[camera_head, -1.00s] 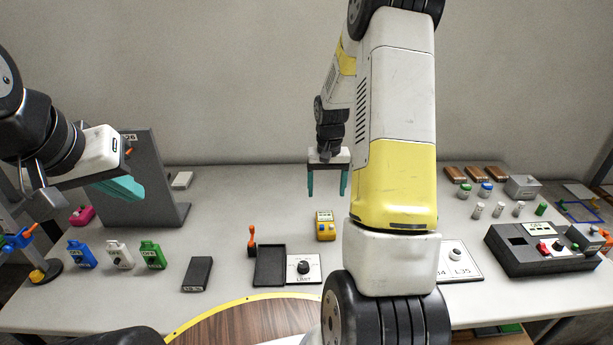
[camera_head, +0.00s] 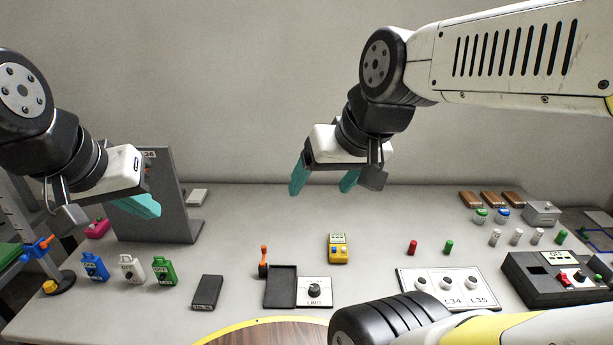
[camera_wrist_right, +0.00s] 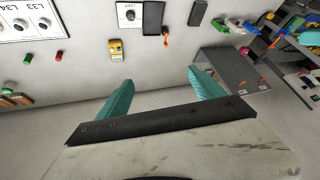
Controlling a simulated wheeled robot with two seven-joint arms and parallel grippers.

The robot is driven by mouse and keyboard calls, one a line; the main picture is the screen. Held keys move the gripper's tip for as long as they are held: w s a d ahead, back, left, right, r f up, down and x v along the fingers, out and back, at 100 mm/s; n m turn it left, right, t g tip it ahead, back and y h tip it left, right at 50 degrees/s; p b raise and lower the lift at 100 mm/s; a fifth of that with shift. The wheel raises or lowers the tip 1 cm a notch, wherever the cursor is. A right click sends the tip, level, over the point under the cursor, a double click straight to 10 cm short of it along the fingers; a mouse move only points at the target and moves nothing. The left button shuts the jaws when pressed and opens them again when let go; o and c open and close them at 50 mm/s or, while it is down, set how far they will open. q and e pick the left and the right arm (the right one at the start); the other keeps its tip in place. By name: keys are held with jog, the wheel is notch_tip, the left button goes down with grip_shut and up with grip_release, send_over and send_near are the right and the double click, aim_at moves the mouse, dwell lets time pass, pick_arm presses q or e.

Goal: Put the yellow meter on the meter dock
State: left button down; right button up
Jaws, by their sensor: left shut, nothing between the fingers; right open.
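The yellow meter (camera_head: 338,250) stands on the table near the middle; it also shows in the right wrist view (camera_wrist_right: 115,48). A black shallow tray (camera_head: 281,287) lies in front of it to the left, beside a white LIMIT dial panel (camera_head: 314,291); it looks like the meter dock, but no label confirms this. My right gripper (camera_head: 324,181) is open and empty, raised above and behind the meter, apart from it. My left gripper (camera_head: 137,206) is shut and empty at the left, in front of the grey upright panel.
An orange-handled lever (camera_head: 263,262) stands by the tray's left side. A black block (camera_head: 207,292) and blue, white and green tags (camera_head: 164,271) are to the left. Red and green pegs (camera_head: 412,247) and the L34/L35 panel (camera_head: 452,287) lie right. Bare table surrounds the meter.

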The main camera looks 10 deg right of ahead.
jog(key=w+d+f+m+g+h, duration=0.1)
jog(key=w+d+f+g, duration=0.2)
jog(key=w, duration=0.6)
jog(key=m+g+h, duration=0.1)
jog(key=m+g, duration=0.2)
send_over(338, 244)
jog(key=f, duration=2.6)
jog(key=shift+s+a+f, duration=0.1)
jog(key=shift+a+f, duration=0.2)
jog(key=shift+f, duration=0.1)
jog(key=shift+n, duration=0.3)
jog(key=f, duration=0.8)
jog(key=shift+d+f, duration=0.1)
jog(key=shift+d, duration=0.2)
jog(key=c, duration=1.6)
grip_shut()
